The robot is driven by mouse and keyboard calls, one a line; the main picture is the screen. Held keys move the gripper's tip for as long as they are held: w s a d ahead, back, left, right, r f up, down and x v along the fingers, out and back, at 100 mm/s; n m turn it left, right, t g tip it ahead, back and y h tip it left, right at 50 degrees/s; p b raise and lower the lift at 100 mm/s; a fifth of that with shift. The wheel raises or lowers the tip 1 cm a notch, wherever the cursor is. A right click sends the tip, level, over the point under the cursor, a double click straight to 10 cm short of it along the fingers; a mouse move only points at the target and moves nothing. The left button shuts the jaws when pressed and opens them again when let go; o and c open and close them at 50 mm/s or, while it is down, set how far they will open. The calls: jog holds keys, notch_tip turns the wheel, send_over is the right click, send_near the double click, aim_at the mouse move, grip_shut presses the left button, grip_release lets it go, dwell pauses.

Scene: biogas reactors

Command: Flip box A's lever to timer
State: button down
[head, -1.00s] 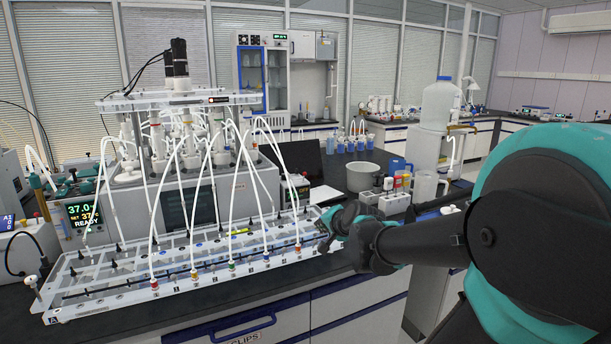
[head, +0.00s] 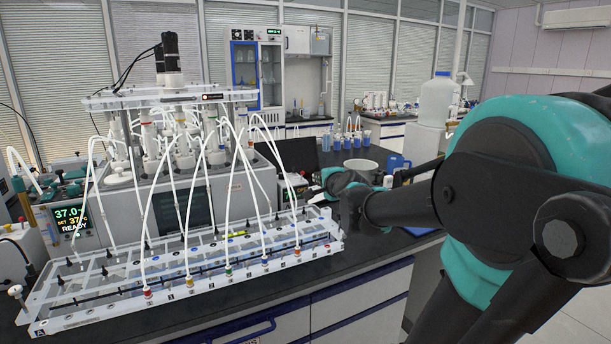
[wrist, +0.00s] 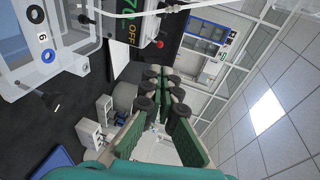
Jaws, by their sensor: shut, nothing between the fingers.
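My gripper (head: 332,188) is at the right end of the long clear rack, above the bench, and looks small and partly hidden by my wrist in the head view. In the wrist view my gripper (wrist: 163,84) is shut, with its dark fingertips close together and nothing held. A control box (head: 294,188) stands just left of it, behind the rack. The box's front (wrist: 147,28) shows sideways in the wrist view, with a green number, an orange "OFF" and a red-tipped lever (wrist: 159,44). I cannot read a letter A on it or tell the lever's setting.
The rack (head: 190,280) with several white tubes fills the front of the bench. A dark laptop (head: 290,155) and a grey pot (head: 361,167) stand behind. Small white boxes (wrist: 104,107) stand on the bench. The aisle at right is clear.

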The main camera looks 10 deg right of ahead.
aim_at(303, 173)
jog(key=x, duration=1.3)
jog(key=shift+w, duration=0.25)
jog(key=shift+w+a+r+g+h, duration=0.15)
jog(key=shift+w+r+g, duration=0.1)
jog(key=shift+g, duration=0.3)
jog(key=shift+w+a+r+g+h, duration=0.1)
jog(key=shift+w+r+g+h, duration=0.1)
jog(key=shift+g, duration=0.35)
jog(key=g, duration=0.1)
jog(key=w+g, duration=0.1)
jog(key=r, duration=0.1)
jog(key=shift+w+a+n+g+h, duration=0.25)
jog(key=shift+w+n+g, duration=0.05)
jog(key=shift+g, duration=0.1)
jog(key=shift+w+a+r+g+h, duration=0.15)
jog(key=shift+w+g+h, duration=0.3)
jog(key=shift+g, duration=0.75)
jog(key=shift+w+r, duration=0.1)
jog(key=shift+r, duration=0.7)
